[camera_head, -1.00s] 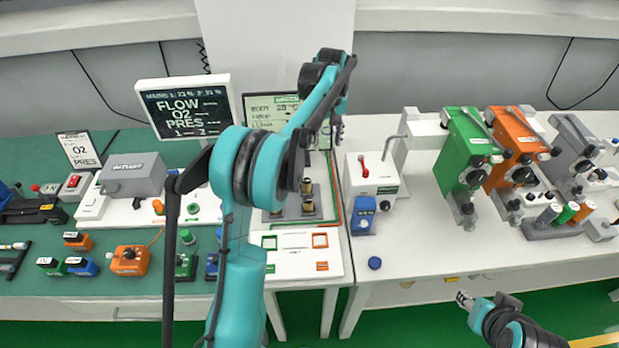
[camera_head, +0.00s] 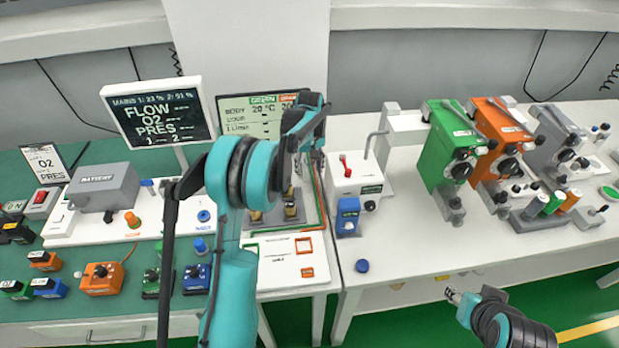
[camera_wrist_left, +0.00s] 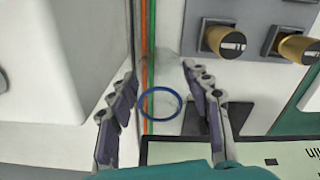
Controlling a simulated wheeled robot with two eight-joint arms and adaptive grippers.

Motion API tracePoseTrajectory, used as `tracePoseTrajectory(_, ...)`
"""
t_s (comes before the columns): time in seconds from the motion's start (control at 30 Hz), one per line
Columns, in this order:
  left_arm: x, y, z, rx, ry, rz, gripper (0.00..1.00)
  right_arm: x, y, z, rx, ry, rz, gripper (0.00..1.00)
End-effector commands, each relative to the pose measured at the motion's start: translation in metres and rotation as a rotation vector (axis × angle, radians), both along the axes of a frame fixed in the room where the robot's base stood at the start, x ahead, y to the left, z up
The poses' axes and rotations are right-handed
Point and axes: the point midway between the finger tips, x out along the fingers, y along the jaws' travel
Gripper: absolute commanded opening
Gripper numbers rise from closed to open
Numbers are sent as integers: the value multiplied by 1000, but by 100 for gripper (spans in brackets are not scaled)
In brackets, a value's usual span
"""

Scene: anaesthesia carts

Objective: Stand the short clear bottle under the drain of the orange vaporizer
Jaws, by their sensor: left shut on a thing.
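The orange vaporizer (camera_head: 497,125) stands at the right of the white table in the head view, between a green and a grey one. A small dark fitting (camera_head: 501,205) shows below its front. My left gripper (camera_head: 312,142) is left of the vaporizers, above the seam between the two tables. In the left wrist view the left gripper (camera_wrist_left: 158,75) has its fingers apart around a see-through thing with a blue ring (camera_wrist_left: 160,103), which looks like the clear bottle. Its outline is faint, so its height cannot be told. My right gripper (camera_head: 454,295) is low, before the table's front edge; its jaws are too small to read.
The green vaporizer (camera_head: 446,140) and grey vaporizer (camera_head: 556,140) flank the orange one. A rack of coloured cylinders (camera_head: 540,218) stands in front at right. A white box with a red lever (camera_head: 355,175) and a blue cap (camera_head: 361,266) are nearer. White tabletop is free between.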

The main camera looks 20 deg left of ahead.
Motion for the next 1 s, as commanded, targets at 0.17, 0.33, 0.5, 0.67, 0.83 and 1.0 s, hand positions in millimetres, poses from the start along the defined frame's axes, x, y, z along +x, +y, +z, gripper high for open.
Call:
tracePoseTrajectory(0.17, 0, 0, -31, 0, 0, 0, 19, 0, 0, -11, 0, 0, 0, 40)
tracePoseTrajectory(0.33, 0, 0, -36, 0, 0, 0, 19, 0, 0, -11, 0, 0, 0, 40)
tracePoseTrajectory(0.5, 0, 0, -37, 0, 0, 0, 19, 0, 0, -11, 0, 0, 0, 40)
tracePoseTrajectory(0.67, 0, 0, -39, 0, 0, 0, 65, 0, 0, -13, 0, 0, 0, 40)
tracePoseTrajectory(0.83, 0, 0, -39, 0, 0, 0, 70, 0, 0, -12, 0, 0, 0, 40)
tracePoseTrajectory(1.0, 0, 0, -37, 0, 0, 0, 70, 0, 0, -11, 0, 0, 0, 40)
